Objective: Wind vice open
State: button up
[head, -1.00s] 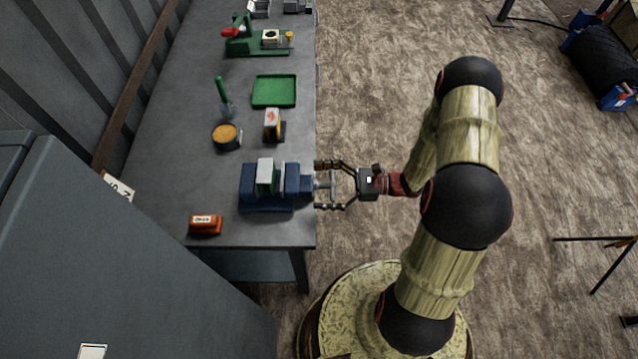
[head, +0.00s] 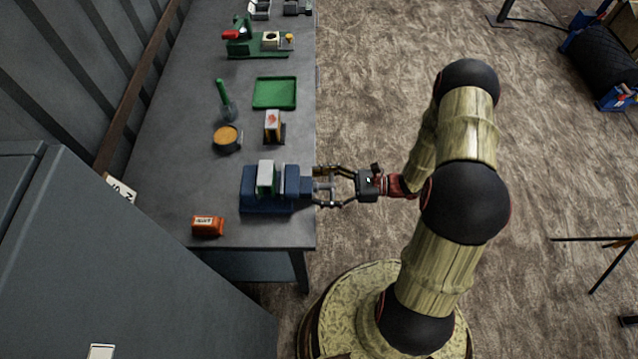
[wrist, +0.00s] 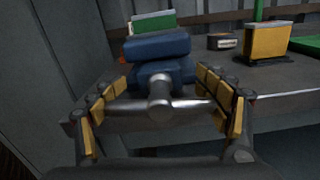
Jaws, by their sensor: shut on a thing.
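My gripper (head: 325,186) is at the vice's screw end, just past the bench edge. In the wrist view its yellow-padded fingers (wrist: 160,110) are closed around the handle, one at each end of the bar. The bar looks slightly tilted there.
A grey cabinet (head: 120,260) stands at left.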

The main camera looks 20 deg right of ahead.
jog(key=o, duration=1.2)
jog(key=shift+o, duration=0.2)
jog(key=v, duration=1.2)
